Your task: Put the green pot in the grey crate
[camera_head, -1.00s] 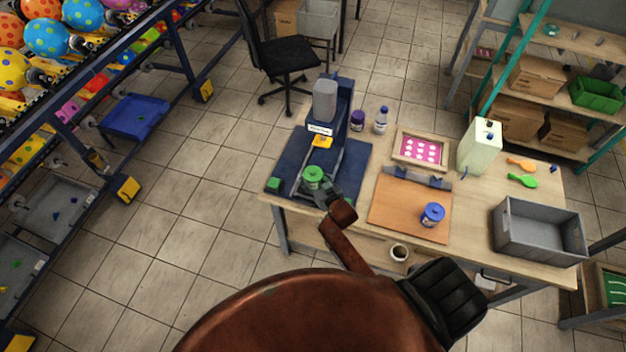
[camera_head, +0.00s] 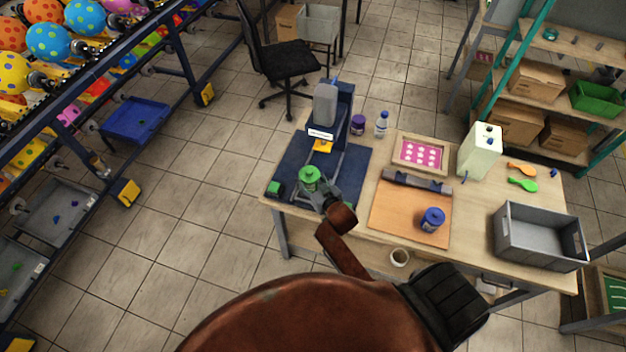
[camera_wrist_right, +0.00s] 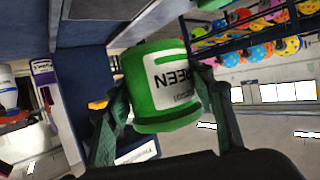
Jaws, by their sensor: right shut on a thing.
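The green pot (camera_head: 309,176) is held at the front of the blue printing machine's base, at the table's left end. My right gripper (camera_head: 322,194) is shut on it. In the right wrist view the green pot (camera_wrist_right: 162,85) sits between the two fingers, its white label with "GREEN" in view and upside down. Whether the pot is clear of the base is hard to tell. The grey crate (camera_head: 541,236) stands at the table's right end, and its visible inside looks empty. My left gripper is not in view.
Between pot and crate are a blue pot (camera_head: 432,219) on an orange-brown board (camera_head: 396,212), a pink framed screen (camera_head: 421,152) and a white canister (camera_head: 481,150). Green and orange paddles lie behind the crate.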

